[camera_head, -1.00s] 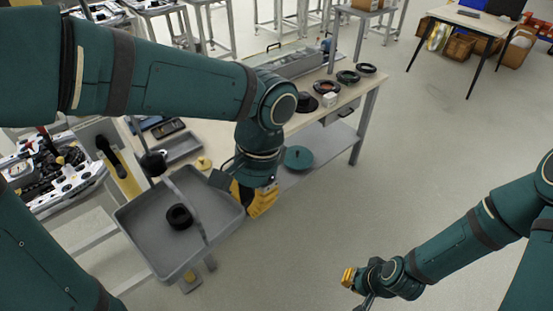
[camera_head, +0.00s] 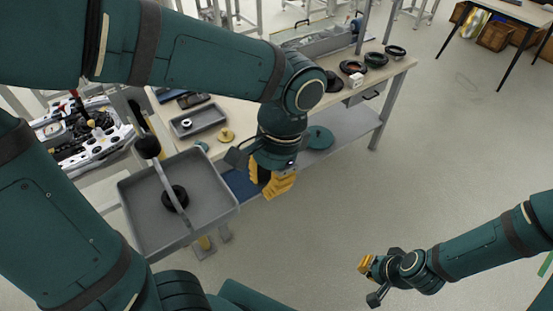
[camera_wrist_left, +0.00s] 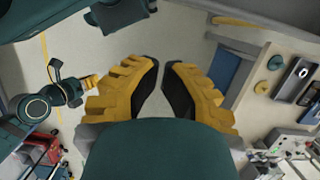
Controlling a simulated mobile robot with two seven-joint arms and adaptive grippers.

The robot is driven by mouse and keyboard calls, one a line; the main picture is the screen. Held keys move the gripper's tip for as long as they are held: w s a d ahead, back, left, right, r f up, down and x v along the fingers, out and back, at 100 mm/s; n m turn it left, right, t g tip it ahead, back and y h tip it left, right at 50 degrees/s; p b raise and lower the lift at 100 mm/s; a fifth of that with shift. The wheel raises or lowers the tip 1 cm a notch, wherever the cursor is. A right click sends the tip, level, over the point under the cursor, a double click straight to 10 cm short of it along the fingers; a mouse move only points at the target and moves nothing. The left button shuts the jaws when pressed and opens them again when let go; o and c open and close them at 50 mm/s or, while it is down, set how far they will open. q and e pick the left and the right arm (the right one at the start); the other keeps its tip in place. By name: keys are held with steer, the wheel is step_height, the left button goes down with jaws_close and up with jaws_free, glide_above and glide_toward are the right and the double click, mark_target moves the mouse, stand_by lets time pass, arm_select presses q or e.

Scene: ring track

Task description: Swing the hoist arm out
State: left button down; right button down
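A grey bar with a black knob (camera_head: 147,147) at its upper end crosses above a grey tray (camera_head: 215,210) in the head view; it may be the hoist arm, but I cannot tell for sure. A black ring (camera_head: 174,198) lies in the tray, partly behind the bar. My left gripper (camera_head: 270,190) hangs to the right of the tray, in front of the workbench edge, apart from the bar. Its yellow fingers have a narrow gap with nothing between them, also in the left wrist view (camera_wrist_left: 161,68). My right gripper (camera_head: 368,280) is over bare floor at lower right, seen side-on.
A workbench (camera_head: 235,95) stands behind, with a small grey tray (camera_head: 198,121), a yellow knobbed disc (camera_head: 226,135) and several dark rings. A green disc (camera_head: 319,137) lies on its lower shelf. An engine-like assembly (camera_head: 85,130) is at left.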

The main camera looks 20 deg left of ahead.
arm_select(q)
steer(key=w+d+p+v, duration=0.1)
steer(key=v, duration=0.9)
steer(key=shift+w, duration=0.35)
